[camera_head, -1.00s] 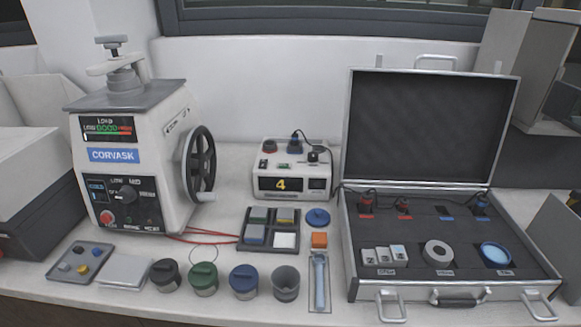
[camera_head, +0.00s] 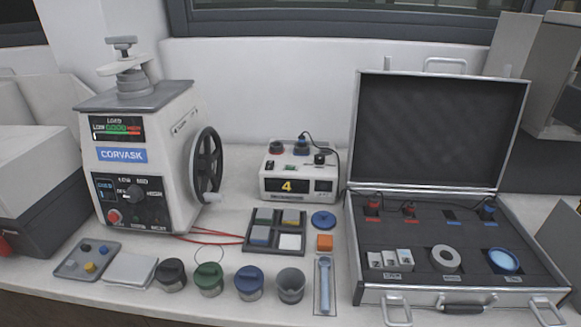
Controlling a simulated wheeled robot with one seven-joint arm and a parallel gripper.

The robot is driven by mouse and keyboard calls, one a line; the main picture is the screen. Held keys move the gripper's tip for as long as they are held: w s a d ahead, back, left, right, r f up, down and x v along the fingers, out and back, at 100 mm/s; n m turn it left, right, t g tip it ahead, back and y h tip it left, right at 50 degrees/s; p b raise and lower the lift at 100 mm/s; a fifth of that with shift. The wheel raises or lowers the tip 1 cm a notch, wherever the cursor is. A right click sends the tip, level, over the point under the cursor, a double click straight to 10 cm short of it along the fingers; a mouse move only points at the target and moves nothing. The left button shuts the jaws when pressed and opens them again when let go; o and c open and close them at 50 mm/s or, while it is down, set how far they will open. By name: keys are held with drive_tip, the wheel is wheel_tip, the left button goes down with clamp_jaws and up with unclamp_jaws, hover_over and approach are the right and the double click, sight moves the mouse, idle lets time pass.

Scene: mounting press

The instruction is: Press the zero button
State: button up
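The mounting press (camera_head: 135,140) marked CORVASK stands at the left, with a black handwheel (camera_head: 206,165) on its right side. Its front panel (camera_head: 128,198) has a small blue display, a dark knob and a round red button (camera_head: 114,216). A small white meter box (camera_head: 271,188) stands right of the press, showing a yellow 4 on its display (camera_head: 290,186). A red socket (camera_head: 276,147), a blue plug with a black cable (camera_head: 301,145), a black knob (camera_head: 319,158) and small buttons are on its top. I cannot read which button is marked zero. My gripper is not in view.
An open case (camera_head: 357,250) with weights, a ring, a blue disc and plugs fills the right. Several lidded jars and a cup (camera_head: 290,287) line the front. A tray of blocks (camera_head: 250,247) and red leads lie before the meter box. A grey tray (camera_head: 60,268) is front left.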

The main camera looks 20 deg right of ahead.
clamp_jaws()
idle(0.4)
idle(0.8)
